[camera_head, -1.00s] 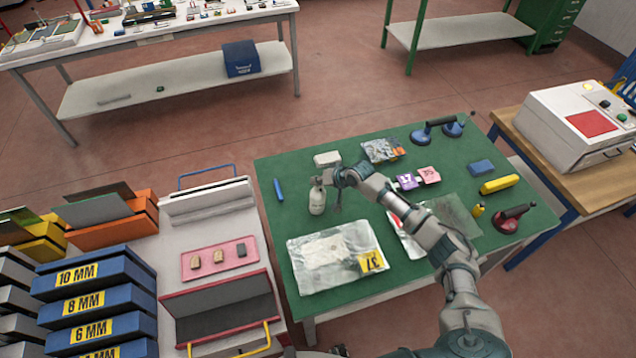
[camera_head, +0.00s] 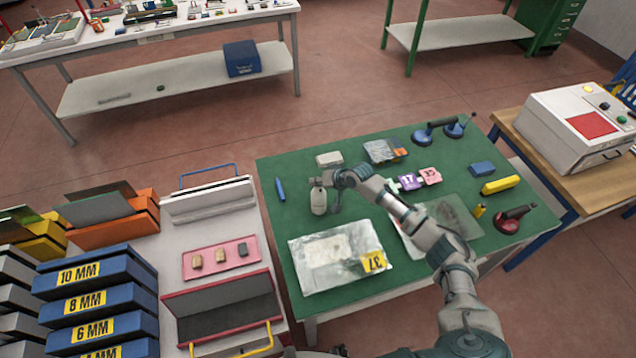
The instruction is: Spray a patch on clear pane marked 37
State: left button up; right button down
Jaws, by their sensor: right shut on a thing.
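The clear pane marked 37 (camera_head: 318,262) lies flat on the green table, with a yellow 37 tag (camera_head: 373,262) at its right corner. A whitish, hazy area shows on the pane. A pale spray bottle (camera_head: 318,201) stands upright behind the pane's far edge. My right gripper (camera_head: 330,186) is at the top of the bottle, shut on it; the fingers are small in the view. Whether the bottle touches the table I cannot tell. My left gripper is not in view.
Another pane (camera_head: 462,212) lies to the right, partly behind my right arm. Purple and pink tags (camera_head: 430,176), a white block (camera_head: 329,159), a blue pen (camera_head: 280,188) and suction lifters (camera_head: 515,218) are on the green table (camera_head: 268,170). A pink tray (camera_head: 221,260) sits left.

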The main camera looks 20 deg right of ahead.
jog(key=shift+s+a+f, duration=0.15)
jog(key=shift+s+f, duration=0.05)
jog(key=shift+f, duration=0.2)
jog(key=shift+s+a+f, duration=0.1)
jog(key=shift+s+f, duration=0.05)
jog(key=shift+f, duration=0.25)
jog(key=shift+d, duration=0.65)
jog(key=shift+w+d+r+p, duration=0.1)
jog(key=shift+d+r+p, duration=0.3)
jog(key=shift+p, duration=0.1)
jog(key=shift+w+a, duration=0.15)
jog(key=shift+a, duration=0.1)
jog(key=shift+r, duration=0.2)
jog(key=r+p, duration=0.5)
jog(key=shift+w+d+r+p, duration=0.1)
jog(key=shift+d+r+p, duration=0.1)
jog(key=shift+r+p, duration=0.45)
jog(key=shift+p, duration=0.05)
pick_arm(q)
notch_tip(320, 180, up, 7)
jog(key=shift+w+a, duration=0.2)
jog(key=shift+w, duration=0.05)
pick_arm(e)
jog(key=shift+a, duration=0.15)
jog(key=shift+f, duration=0.1)
